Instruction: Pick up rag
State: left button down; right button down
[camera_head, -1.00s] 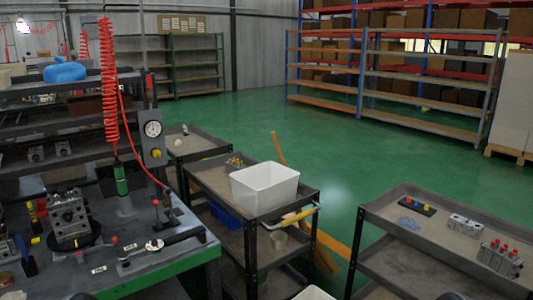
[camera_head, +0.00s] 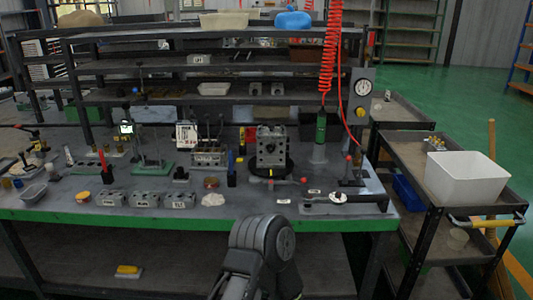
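A small pale, crumpled item (camera_head: 213,199) that looks like a rag lies near the front edge of the workbench, between the row of grey valve blocks and my arm. It is too small to be sure that it is cloth. A dark grey rounded link of one of my arms rises at the bottom centre, in front of the bench. Neither of my grippers shows, and nothing is seen held.
The workbench (camera_head: 100,212) has a green front edge and holds several grey valve blocks (camera_head: 145,198), a round black stand with a metal block (camera_head: 271,148) and a torque wrench (camera_head: 338,198). A cart with a white bin (camera_head: 468,180) stands right. Green floor is open behind it.

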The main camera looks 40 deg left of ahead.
aim_at(212, 199)
jog(key=u, duration=1.7)
jog(key=i+u, duration=0.4)
jog(key=i, duration=0.25)
jog(key=i+l+u, duration=0.2)
jog(key=i+u, duration=0.2)
jog(key=i, duration=0.2)
